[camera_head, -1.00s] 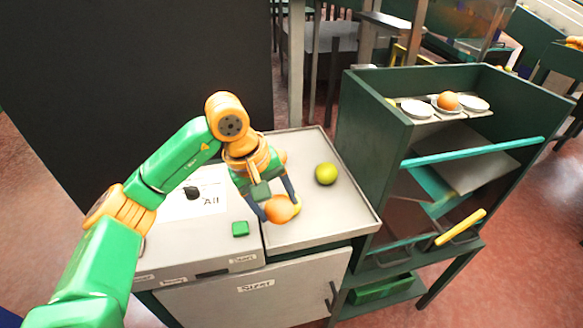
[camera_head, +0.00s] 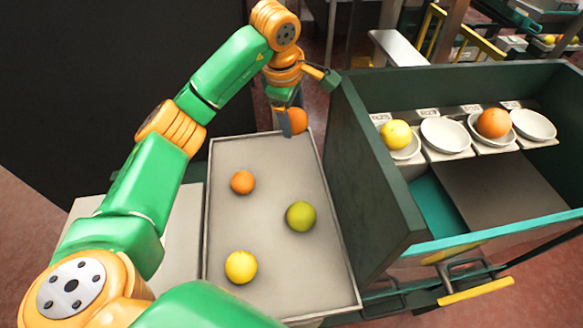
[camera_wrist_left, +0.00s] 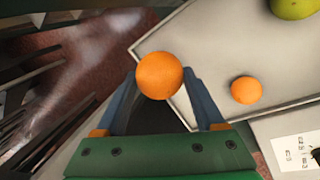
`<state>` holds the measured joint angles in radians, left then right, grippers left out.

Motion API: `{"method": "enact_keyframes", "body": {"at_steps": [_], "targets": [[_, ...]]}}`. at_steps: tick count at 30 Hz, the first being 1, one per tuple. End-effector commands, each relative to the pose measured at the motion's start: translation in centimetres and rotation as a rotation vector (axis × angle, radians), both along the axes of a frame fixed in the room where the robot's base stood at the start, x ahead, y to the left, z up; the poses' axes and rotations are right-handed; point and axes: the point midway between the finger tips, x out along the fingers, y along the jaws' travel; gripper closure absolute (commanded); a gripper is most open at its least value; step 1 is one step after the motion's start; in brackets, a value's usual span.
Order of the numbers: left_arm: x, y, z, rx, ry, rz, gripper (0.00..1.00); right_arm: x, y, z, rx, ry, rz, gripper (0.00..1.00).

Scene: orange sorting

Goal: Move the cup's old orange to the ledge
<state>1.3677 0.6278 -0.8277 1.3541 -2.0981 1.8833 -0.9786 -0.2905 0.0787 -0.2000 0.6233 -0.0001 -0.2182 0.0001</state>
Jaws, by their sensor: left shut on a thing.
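My left gripper (camera_head: 290,112) is shut on an orange (camera_head: 298,121) past the far end of the grey tray (camera_head: 316,280). In the left wrist view the orange (camera_wrist_left: 159,75) sits between the blue fingertips (camera_wrist_left: 163,92), in front of the tray's edge. Another orange (camera_head: 493,123) rests in a white dish (camera_head: 476,135) on the green rack at the right, well away from the gripper. I cannot tell which surface is the ledge. My right gripper is not in view.
A small orange (camera_head: 242,182), a yellow fruit (camera_head: 240,266) and a green fruit (camera_head: 300,216) lie apart on the tray. A yellow fruit (camera_head: 396,133) fills the rack's left dish; two dishes (camera_head: 445,135) (camera_head: 533,125) are empty. The rack's tall green wall (camera_head: 365,180) stands beside the tray.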

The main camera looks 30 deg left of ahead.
Motion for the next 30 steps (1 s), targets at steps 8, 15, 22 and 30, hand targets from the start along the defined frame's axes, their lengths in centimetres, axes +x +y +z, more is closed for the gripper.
{"method": "enact_keyframes", "body": {"at_steps": [8,15,22,30], "targets": [[-0.3,0.0,-5.9,0.001,0.008,0.001,0.89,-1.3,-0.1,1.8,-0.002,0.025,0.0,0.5],[-0.3,0.0,-9.0,0.001,0.001,-0.001,0.89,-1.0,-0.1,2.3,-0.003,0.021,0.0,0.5],[-0.3,0.0,-9.3,0.001,0.001,-0.001,0.89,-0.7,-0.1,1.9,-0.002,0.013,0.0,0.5],[-0.3,0.0,-9.2,0.001,0.002,-0.001,0.0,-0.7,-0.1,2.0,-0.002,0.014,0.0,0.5]]}}
